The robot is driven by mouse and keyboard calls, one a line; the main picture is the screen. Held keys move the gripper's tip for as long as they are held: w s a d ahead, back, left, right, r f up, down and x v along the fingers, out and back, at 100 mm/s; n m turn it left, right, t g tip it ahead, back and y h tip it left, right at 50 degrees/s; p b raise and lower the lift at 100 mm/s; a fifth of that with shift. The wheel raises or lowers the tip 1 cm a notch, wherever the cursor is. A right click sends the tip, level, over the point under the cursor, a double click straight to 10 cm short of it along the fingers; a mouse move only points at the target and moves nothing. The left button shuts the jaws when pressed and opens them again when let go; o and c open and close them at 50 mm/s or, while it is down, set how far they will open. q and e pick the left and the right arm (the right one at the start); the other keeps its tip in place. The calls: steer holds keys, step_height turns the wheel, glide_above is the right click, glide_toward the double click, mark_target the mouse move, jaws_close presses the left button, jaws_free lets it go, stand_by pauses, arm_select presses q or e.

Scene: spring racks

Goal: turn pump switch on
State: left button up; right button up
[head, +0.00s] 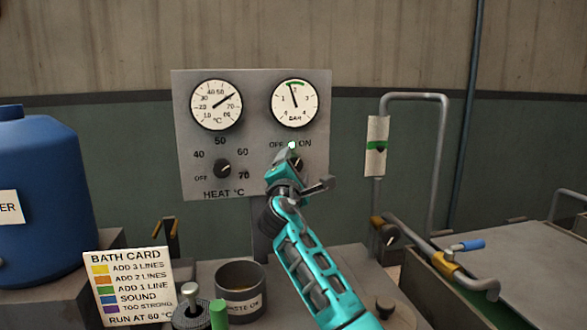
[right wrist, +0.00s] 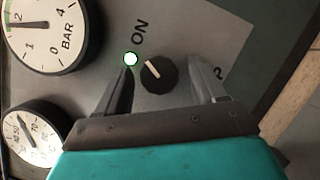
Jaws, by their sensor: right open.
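The pump switch is a small black knob (right wrist: 159,74) with a white pointer, on the grey panel (head: 248,145). In the right wrist view its pointer leans up and left, toward the side of the ON label (right wrist: 140,32). The lamp (head: 292,146) above the knob glows white-green; it also shows in the right wrist view (right wrist: 131,58). My right gripper (head: 297,174) is open in front of the panel, with one finger to each side of the knob and gaps between. In the head view the gripper largely hides the knob. My left gripper is not in view.
The panel also has a temperature gauge (head: 216,104), a bar gauge (head: 295,103) and a heat knob (head: 222,168). Below stand a bath card (head: 128,287) and a waste cup (head: 240,290). A blue barrel (head: 40,195) is left; bent pipes (head: 440,160) are right.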

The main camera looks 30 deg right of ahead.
steer(key=v, duration=1.3)
